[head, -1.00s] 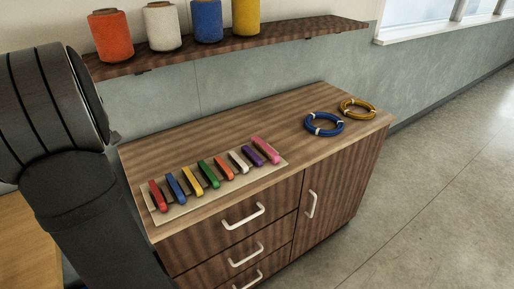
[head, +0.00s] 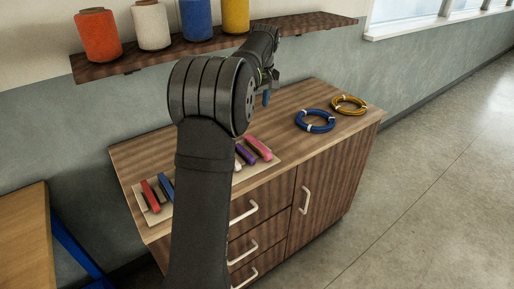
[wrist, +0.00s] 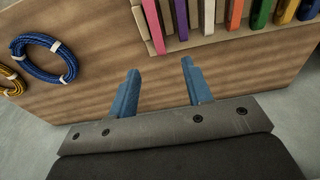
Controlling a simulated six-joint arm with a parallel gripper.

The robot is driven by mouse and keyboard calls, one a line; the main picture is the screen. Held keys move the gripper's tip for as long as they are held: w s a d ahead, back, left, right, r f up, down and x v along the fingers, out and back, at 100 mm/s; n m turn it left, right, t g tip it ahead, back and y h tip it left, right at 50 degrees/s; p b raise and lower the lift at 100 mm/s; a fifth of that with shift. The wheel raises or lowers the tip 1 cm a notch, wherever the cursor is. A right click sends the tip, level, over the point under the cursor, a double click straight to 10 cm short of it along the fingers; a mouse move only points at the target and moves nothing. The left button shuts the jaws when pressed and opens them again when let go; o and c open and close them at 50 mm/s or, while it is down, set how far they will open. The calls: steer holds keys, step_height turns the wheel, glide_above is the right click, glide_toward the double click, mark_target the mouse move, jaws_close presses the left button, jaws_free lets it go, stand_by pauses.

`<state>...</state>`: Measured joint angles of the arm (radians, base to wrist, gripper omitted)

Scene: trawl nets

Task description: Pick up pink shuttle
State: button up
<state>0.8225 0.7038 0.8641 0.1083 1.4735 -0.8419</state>
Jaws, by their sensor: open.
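The pink shuttle (head: 258,148) lies at the right end of a row of coloured shuttles on a pale board (head: 268,160) on the cabinet top. In the wrist view the pink shuttle (wrist: 153,25) is at the top, left of the purple shuttle (wrist: 181,18). My gripper (wrist: 157,78) is open with blue fingers and nothing between them. The fingertips are apart from the shuttle, pointing towards the row. In the head view my gripper (head: 266,97) is above the back of the cabinet. My arm hides the middle shuttles there.
A blue coil (head: 316,121) and a yellow coil (head: 348,105) lie at the right of the cabinet top (head: 290,95). A shelf (head: 160,56) with several thread spools (head: 151,24) is above the back. The wood between the coils and the shuttle board is clear.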

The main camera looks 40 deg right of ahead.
steer(key=d, duration=0.1)
glide_above(257, 143)
steer(key=s, duration=0.1)
steer(key=f, duration=1.1)
steer(key=shift+d+f, duration=0.25)
steer(key=shift+f, duration=0.15)
steer(key=shift+w+a+f, duration=0.15)
steer(key=shift+w+f, duration=0.05)
steer(key=shift+f, duration=1.15)
steer(key=shift+w+a+f, duration=0.1)
steer(key=shift+w+f, duration=0.05)
steer(key=shift+f, duration=1.15)
jaws_close()
